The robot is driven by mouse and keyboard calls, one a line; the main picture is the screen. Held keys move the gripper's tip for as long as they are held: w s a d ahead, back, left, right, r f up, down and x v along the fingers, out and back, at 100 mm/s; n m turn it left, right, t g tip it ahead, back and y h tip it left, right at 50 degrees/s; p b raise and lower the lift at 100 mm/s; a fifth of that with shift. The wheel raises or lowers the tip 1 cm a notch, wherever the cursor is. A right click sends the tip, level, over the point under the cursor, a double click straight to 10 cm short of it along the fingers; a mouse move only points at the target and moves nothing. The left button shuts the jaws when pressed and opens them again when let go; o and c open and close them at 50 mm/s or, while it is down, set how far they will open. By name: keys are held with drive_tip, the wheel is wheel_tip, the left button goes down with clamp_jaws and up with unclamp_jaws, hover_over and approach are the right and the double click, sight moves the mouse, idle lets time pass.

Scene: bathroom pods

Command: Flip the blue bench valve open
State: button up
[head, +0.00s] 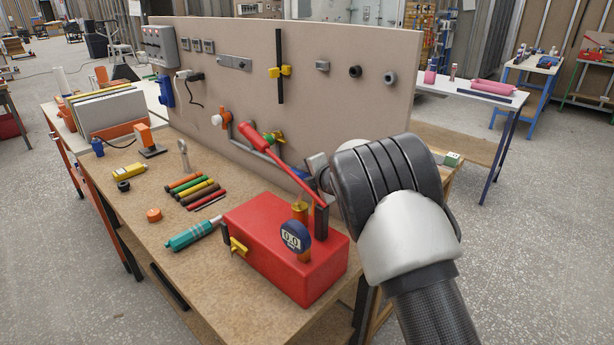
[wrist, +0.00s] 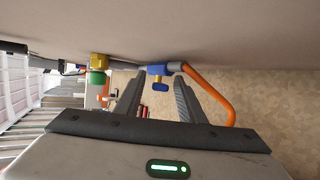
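The blue bench valve (wrist: 159,70) sits on a grey pipe along the upright panel. In the wrist view its blue handle appears between the tips of my gripper's two fingers, with a visible gap on each side. My gripper (wrist: 158,80) is open and empty, and I cannot tell how far its tips are from the valve. In the head view, a small blue part of the valve (head: 299,173) shows low on the panel, beside my gripper (head: 316,170). My arm and the red pump lever partly hide both there.
An orange hose (wrist: 226,97) curves down right of the valve. A yellow fitting (wrist: 99,60) and green knob (wrist: 96,77) are left along the pipe. A red pump box (head: 270,245) with a raised red lever (head: 285,165) stands in front. Tools and colored rods (head: 195,190) lie leftward.

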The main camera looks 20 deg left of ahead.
clamp_jaws()
drive_tip(key=shift+f, duration=0.1)
drive_tip(key=f+b, duration=0.1)
drive_tip(key=b, duration=0.2)
drive_tip(key=shift+y, duration=0.3)
drive_tip(key=b, duration=0.5)
drive_tip(key=f+t+y+b, duration=0.1)
drive_tip(key=b, duration=0.5)
drive_tip(key=shift+s+d+m+t+y, duration=0.1)
drive_tip(key=shift+d+m+t+y, duration=0.2)
drive_tip(key=shift+m, duration=0.1)
drive_tip(key=shift+r, duration=0.25)
